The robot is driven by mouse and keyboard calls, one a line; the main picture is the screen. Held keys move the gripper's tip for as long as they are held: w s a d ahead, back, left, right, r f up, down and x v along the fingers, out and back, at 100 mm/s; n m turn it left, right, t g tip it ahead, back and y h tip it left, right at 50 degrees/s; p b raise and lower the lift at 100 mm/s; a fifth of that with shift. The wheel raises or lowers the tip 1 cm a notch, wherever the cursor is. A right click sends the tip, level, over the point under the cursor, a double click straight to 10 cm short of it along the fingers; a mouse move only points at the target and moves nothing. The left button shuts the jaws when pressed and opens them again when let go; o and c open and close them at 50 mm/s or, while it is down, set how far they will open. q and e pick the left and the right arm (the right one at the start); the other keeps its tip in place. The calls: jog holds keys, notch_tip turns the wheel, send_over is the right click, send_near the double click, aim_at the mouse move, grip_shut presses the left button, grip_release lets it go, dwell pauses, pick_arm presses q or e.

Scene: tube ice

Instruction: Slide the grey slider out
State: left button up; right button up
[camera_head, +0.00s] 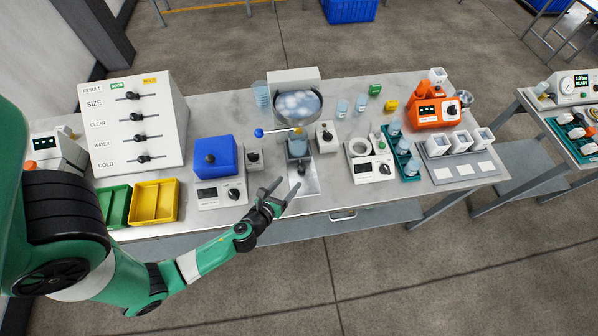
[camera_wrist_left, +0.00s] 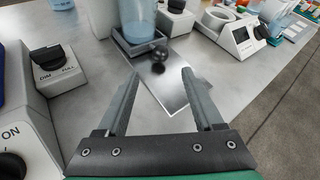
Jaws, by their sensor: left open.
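The grey slider (camera_head: 299,155) sits at the back of a shallow metal tray (camera_head: 308,187) near the table's front. It holds a light blue cup (camera_head: 297,146) and has a round black knob on its front (camera_head: 302,168). In the left wrist view the slider (camera_wrist_left: 122,42), its knob (camera_wrist_left: 159,54) and the cup (camera_wrist_left: 138,20) show ahead of the fingers. My left gripper (camera_head: 287,184) is open and empty in front of the knob; it also shows in the left wrist view (camera_wrist_left: 160,72). The knob appears between the fingertips but farther off. My right gripper is not in view.
A blue box on a dial unit (camera_head: 215,157) stands left of the tray. A small dial box (camera_head: 326,137) and a white scale (camera_head: 372,168) stand right. A blue-balled lever (camera_head: 260,133) reaches toward the cup. Yellow (camera_head: 155,202) and green bins stand at front left.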

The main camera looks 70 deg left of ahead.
aim_at(300, 170)
pick_arm(q)
jog(key=b+x, duration=0.1)
jog(key=x, duration=0.7)
jog(key=shift+w+a+f, duration=0.1)
jog(key=shift+w, duration=0.1)
grip_shut()
dwell(0.9)
